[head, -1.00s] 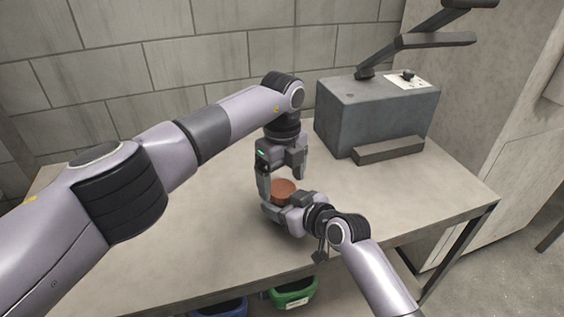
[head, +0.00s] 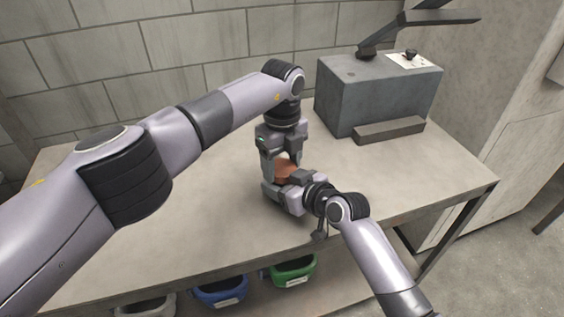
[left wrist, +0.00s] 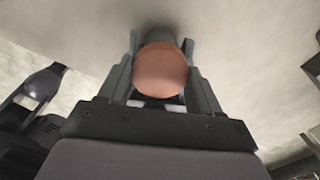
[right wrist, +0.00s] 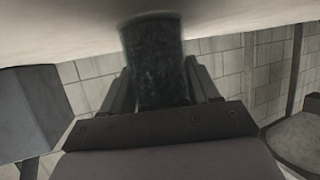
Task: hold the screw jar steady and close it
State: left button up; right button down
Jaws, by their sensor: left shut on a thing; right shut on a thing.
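The screw jar stands upright on the table, mostly hidden by my grippers in the head view. Its round copper-brown lid (head: 287,168) shows between them, and it faces the camera in the left wrist view (left wrist: 161,70). My left gripper (head: 281,165) comes down from above and is shut on the lid, one finger on each side. My right gripper (head: 280,188) reaches in low from the right and is shut on the dark greenish jar body (right wrist: 155,62), which fills the space between its fingers in the right wrist view. Whether the lid sits flush is hidden.
A grey machine box (head: 372,97) with a jointed arm stands at the back right of the table (head: 400,185), a low block (head: 389,131) before it. Blue (head: 221,291) and green (head: 291,271) bins sit below the table. The table's left side is clear.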

pick_arm(q)
jog(key=shift+m, duration=1.4)
jog(key=o, duration=1.2)
jog(key=shift+r, duration=2.25)
jog(key=shift+o, duration=0.9)
notch_tip(320, 180, up, 12)
